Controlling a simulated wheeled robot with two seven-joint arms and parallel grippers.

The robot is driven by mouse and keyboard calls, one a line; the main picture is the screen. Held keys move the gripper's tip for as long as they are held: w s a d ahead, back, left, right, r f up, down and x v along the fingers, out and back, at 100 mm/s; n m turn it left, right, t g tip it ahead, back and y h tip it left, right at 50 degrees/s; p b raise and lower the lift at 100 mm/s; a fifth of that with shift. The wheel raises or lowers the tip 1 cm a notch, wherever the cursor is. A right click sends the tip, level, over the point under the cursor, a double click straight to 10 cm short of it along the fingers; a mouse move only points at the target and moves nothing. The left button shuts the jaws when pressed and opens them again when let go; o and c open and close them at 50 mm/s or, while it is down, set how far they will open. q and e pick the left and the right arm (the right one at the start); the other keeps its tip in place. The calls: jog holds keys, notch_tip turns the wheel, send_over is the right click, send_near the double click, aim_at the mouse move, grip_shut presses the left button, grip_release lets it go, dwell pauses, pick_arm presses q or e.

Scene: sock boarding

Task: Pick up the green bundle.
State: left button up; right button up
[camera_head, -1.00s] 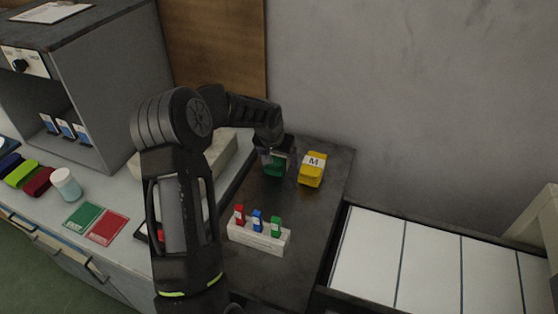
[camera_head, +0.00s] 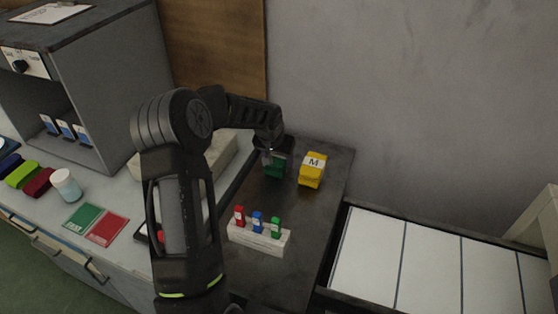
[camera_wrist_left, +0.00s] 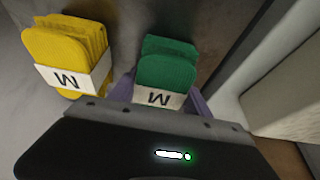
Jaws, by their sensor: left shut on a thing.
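The green bundle (camera_head: 277,167) is on the dark table surface, partly hidden by my left gripper (camera_head: 271,156). In the left wrist view the green bundle (camera_wrist_left: 167,66) has a white band marked with a letter, and it sits between the fingers of my left gripper (camera_wrist_left: 160,92). The left gripper is shut on it. I cannot tell whether the bundle touches the table. My right gripper is in neither view.
A yellow bundle (camera_head: 312,171) marked M stands just right of the green one. A white rack (camera_head: 259,238) with red, blue and green pieces is nearer. White panels (camera_head: 430,262) lie at the right. A grey cabinet (camera_head: 110,90) stands at the left.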

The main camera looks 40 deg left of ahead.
pick_arm(q)
jog(key=c, duration=0.3)
jog(key=shift+r+p, duration=0.5)
jog(key=shift+p, duration=0.1)
notch_tip(320, 180, up, 9)
jog(key=shift+f+b, duration=0.2)
jog(key=shift+b, duration=0.7)
jog(key=shift+r, duration=0.5)
